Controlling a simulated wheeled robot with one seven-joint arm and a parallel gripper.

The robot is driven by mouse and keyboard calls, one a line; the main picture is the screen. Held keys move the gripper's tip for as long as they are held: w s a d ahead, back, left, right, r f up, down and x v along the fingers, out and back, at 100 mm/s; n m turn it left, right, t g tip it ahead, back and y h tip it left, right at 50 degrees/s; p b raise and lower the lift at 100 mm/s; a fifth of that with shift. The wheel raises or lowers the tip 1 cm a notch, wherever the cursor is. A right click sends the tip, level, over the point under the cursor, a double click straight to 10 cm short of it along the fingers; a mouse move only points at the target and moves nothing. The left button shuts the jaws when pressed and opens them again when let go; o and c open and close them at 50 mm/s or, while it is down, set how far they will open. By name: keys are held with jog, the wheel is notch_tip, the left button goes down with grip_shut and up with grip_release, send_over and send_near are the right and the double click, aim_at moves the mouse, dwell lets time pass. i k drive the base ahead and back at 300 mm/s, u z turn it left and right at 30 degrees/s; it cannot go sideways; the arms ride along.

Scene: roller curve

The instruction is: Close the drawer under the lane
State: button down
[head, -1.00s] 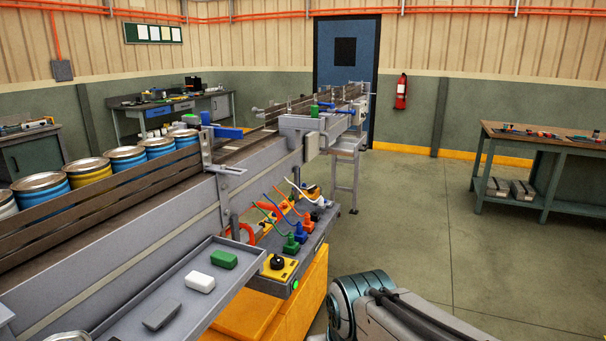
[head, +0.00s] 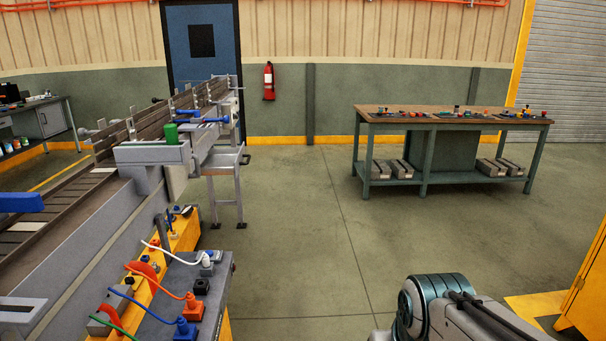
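The lane (head: 95,245), a long grey conveyor with dark side rails, runs from the lower left towards the blue door. Beside and below it stands a yellow unit (head: 185,236) with a grey top carrying coloured plugs and cables. Part of my arm shows at the lower right, well apart from the lane, with floor between. My gripper is outside the frame.
A green workbench (head: 438,117) with tools on top stands at the back right. A yellow cabinet (head: 590,275) is at the right edge. The concrete floor (head: 310,225) between them is open.

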aim_at(217, 161)
jog(key=z, duration=0.3)
jog(key=i, duration=1.55)
jog(key=u, duration=0.4)
jog(key=i, duration=1.25)
jog(key=u, duration=1.6)
jog(key=i, duration=0.7)
jog(key=u, duration=0.65)
